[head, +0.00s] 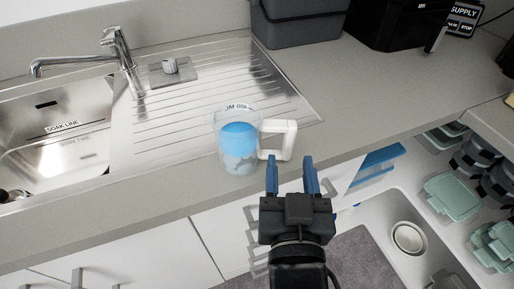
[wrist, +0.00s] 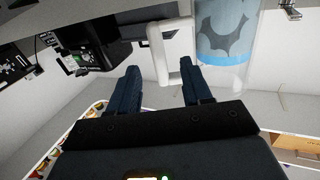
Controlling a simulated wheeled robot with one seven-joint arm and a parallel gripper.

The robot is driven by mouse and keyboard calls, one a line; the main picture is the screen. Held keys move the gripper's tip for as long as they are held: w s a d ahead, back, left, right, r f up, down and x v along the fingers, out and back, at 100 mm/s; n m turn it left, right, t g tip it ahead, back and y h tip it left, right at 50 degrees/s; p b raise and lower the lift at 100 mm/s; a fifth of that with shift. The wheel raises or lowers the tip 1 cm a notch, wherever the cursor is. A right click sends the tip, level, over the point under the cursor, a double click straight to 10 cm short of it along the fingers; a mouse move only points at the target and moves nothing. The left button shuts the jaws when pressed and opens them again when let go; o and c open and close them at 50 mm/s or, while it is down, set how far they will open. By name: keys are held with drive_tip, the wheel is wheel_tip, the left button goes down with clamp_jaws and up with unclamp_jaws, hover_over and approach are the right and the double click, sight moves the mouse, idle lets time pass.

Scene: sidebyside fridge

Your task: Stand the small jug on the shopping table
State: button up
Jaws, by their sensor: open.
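The small jug (head: 239,143) is clear with a blue band and a white handle (head: 291,140). It stands upright at the front edge of the counter, partly on the steel drainboard's corner area. My gripper (head: 292,160) is open and empty, just right of and in front of the handle in the head view. In the wrist view the jug (wrist: 226,45) is at the upper right, and its white handle reaches toward the space between the fingertips of my gripper (wrist: 164,80). Whether a finger touches the handle I cannot tell. I cannot identify a shopping table.
A steel sink (head: 60,130) and tap (head: 118,50) are at the left. A grey bin (head: 297,22) and a black machine (head: 392,22) stand at the back. Lidded containers (head: 452,195) and a white bowl (head: 408,237) are at the lower right. Counter right of the jug is clear.

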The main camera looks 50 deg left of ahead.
sight(289, 146)
drive_tip(key=shift+w+a+r, duration=0.15)
drive_tip(key=shift+w+a, duration=0.25)
drive_tip(key=shift+a, duration=0.25)
drive_tip(key=p+x, duration=0.1)
drive_tip(key=x, duration=0.5)
drive_tip(key=shift+w, duration=0.4)
drive_tip(key=shift+c, duration=0.2)
clamp_jaws()
